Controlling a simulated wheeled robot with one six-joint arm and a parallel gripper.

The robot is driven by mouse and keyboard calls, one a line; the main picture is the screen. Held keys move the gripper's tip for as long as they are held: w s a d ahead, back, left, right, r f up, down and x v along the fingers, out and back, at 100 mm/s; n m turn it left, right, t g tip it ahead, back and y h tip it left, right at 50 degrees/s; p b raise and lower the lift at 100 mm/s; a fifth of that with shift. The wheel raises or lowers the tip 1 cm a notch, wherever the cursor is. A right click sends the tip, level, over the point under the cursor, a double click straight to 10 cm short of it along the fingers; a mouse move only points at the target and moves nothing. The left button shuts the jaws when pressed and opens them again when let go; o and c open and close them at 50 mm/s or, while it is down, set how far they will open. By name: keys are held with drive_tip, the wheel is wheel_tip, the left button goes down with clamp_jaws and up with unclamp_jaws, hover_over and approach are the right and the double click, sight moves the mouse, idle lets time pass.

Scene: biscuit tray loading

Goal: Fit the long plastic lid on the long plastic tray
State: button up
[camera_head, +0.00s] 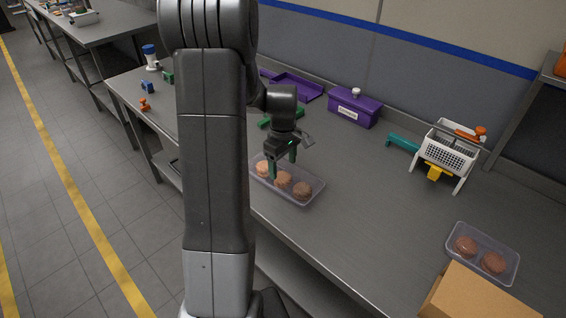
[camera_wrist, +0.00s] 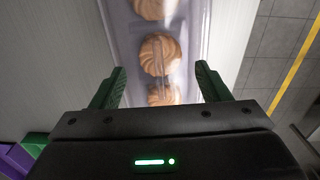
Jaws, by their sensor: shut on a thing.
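The long plastic tray (camera_head: 318,192) is clear and stands near the front edge of the steel table, with a row of round biscuits in it. My gripper (camera_head: 283,165) points down over the tray's far half, its green fingers at the two long sides. In the wrist view my gripper (camera_wrist: 160,72) has its fingers set wide, shut across a clear, glossy piece (camera_wrist: 122,45) that I take for the long plastic lid. The biscuits show through it. Lid and tray are hard to tell apart, so I cannot tell whether the lid is seated on the rim.
A shorter clear tray (camera_head: 458,240) with two biscuits stands at the right, beside a cardboard box (camera_head: 480,298). A white basket on legs (camera_head: 447,152), a teal piece (camera_head: 402,144), a purple box (camera_head: 352,108) and a purple open tray (camera_head: 298,87) stand behind. Bare table lies right of the long tray.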

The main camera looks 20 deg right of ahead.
drive_tip(key=shift+f, duration=0.1)
drive_tip(key=o, duration=1)
wheel_tip(320, 180, up, 14)
drive_tip(key=shift+f, duration=0.15)
idle(0.3)
wheel_tip(320, 180, down, 14)
drive_tip(key=shift+r, duration=0.35)
